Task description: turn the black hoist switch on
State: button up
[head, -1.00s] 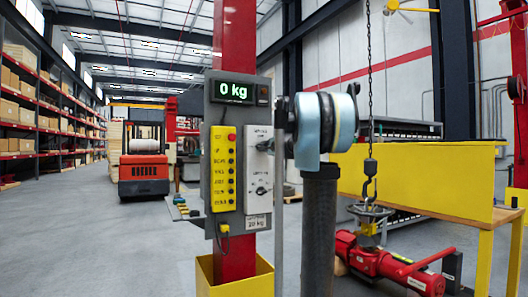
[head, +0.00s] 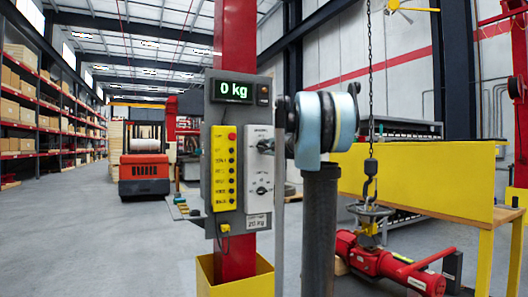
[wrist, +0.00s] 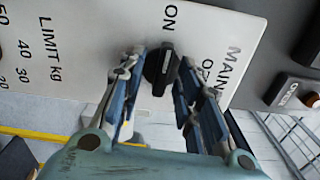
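The black switch (wrist: 161,69) is a knob on a white plate (wrist: 90,50), beside the printed words MAIN, ON and OFF. In the wrist view, its long axis runs roughly up and down, with its upper end toward ON. My gripper (wrist: 162,88) is open, with one finger on each side of the knob. Narrow gaps seem to show, but I cannot tell whether either finger touches it.
A lit display (head: 233,91) above reads 0 kg. A yellow button strip (head: 223,168) is left of the plate. An amber button (wrist: 311,99) sits near the switch. A chain hook (head: 370,175) hangs over a red valve actuator (head: 375,263).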

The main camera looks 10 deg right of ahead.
jog(key=v, duration=1.2)
dwell(0.4)
jog(key=s+a+f+n+g+y, duration=0.1)
jog(key=s+a+f+n+g, duration=0.45)
jog(key=s+f, duration=0.65)
jog(key=s+a+f+n+g, duration=0.45)
jog(key=s+a+f, duration=0.25)
jog(key=s+f, duration=0.5)
jog(key=s+d+f+n+g+h, duration=0.2)
jog(key=s+d+f+h, duration=0.1)
jog(key=s+f, duration=0.7)
jog(key=s+d+f+n+g+h, duration=0.3)
jog(key=s+d+f, duration=0.2)
jog(key=s+f, duration=0.6)
notch_tip(320, 180, down, 5)
jog(key=shift+d+f+n+h, duration=0.2)
jog(key=shift+d+n+h, duration=0.1)
jog(key=shift+d, duration=0.1)
